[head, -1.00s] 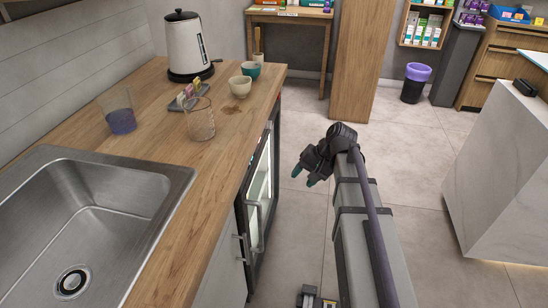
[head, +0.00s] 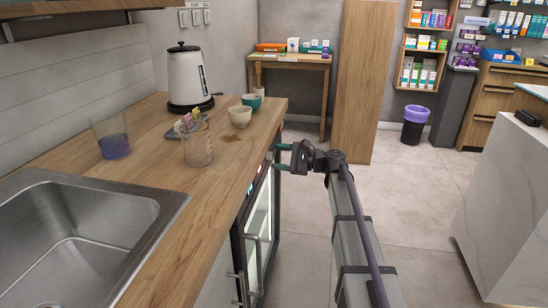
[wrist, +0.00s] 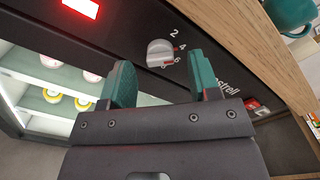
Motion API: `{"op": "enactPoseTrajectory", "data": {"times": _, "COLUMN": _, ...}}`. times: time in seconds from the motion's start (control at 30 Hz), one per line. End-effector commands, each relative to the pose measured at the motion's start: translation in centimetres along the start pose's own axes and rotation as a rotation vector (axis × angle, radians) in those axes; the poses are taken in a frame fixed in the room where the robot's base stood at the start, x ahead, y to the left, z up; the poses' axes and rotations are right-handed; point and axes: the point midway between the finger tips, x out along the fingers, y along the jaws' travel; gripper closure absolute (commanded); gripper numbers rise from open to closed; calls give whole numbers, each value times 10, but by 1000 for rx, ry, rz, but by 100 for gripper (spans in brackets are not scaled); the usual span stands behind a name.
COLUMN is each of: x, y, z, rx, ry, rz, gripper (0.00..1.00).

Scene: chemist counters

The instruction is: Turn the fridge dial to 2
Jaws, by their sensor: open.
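The fridge dial (wrist: 160,53) is a pale grey knob on the dark top panel of the fridge in the wrist view. The numbers 2, 4 and 6 (wrist: 177,48) run down its right side. A small red mark shows on the knob's lower right, near the 6. My gripper (wrist: 164,80) is open, its two green fingers pointing at the panel with the dial between and beyond them, seemingly apart from it. In the head view, my gripper (head: 284,157) is beside the counter edge at the fridge's top (head: 258,212); the dial cannot be made out there.
The wooden counter (head: 215,185) overhangs above the panel, close to my gripper. A white bowl (head: 240,116), a teal cup (head: 252,102) and a glass (head: 197,145) stand on it. A red-lit display (wrist: 82,7) is left of the dial.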

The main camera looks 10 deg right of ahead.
Motion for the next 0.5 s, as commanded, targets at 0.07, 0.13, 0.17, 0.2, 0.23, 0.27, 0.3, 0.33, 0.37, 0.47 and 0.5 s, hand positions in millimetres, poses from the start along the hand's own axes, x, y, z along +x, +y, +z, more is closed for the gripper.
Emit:
{"op": "enactPoseTrajectory", "data": {"times": 0.07, "x": 12, "y": 0, "z": 0, "rx": 0, "ry": -1, "rz": 1, "gripper": 44}}
{"op": "enactPoseTrajectory", "data": {"times": 0.13, "x": 17, "y": 0, "z": 0, "rx": 0, "ry": 0, "rz": 0, "gripper": 44}}
{"op": "enactPoseTrajectory", "data": {"times": 0.17, "x": 18, "y": 0, "z": 0, "rx": 0, "ry": 0, "rz": 0, "gripper": 44}}
{"op": "enactPoseTrajectory", "data": {"times": 0.2, "x": 19, "y": 0, "z": 0, "rx": -1, "ry": 1, "rz": 0, "gripper": 44}}
{"op": "enactPoseTrajectory", "data": {"times": 0.23, "x": 20, "y": 0, "z": 0, "rx": -1, "ry": 1, "rz": 0, "gripper": 44}}
{"op": "enactPoseTrajectory", "data": {"times": 0.27, "x": 20, "y": 0, "z": 0, "rx": -1, "ry": 1, "rz": 0, "gripper": 44}}
{"op": "enactPoseTrajectory", "data": {"times": 0.3, "x": 20, "y": 0, "z": 0, "rx": -1, "ry": 1, "rz": 0, "gripper": 44}}
{"op": "enactPoseTrajectory", "data": {"times": 0.33, "x": 19, "y": 0, "z": 0, "rx": -1, "ry": 1, "rz": 0, "gripper": 44}}
{"op": "enactPoseTrajectory", "data": {"times": 0.37, "x": 19, "y": 0, "z": 0, "rx": -1, "ry": 1, "rz": 0, "gripper": 44}}
{"op": "enactPoseTrajectory", "data": {"times": 0.47, "x": 19, "y": 0, "z": 0, "rx": -1, "ry": 1, "rz": 0, "gripper": 51}}
{"op": "enactPoseTrajectory", "data": {"times": 0.5, "x": 19, "y": 0, "z": 0, "rx": -1, "ry": 1, "rz": 0, "gripper": 54}}
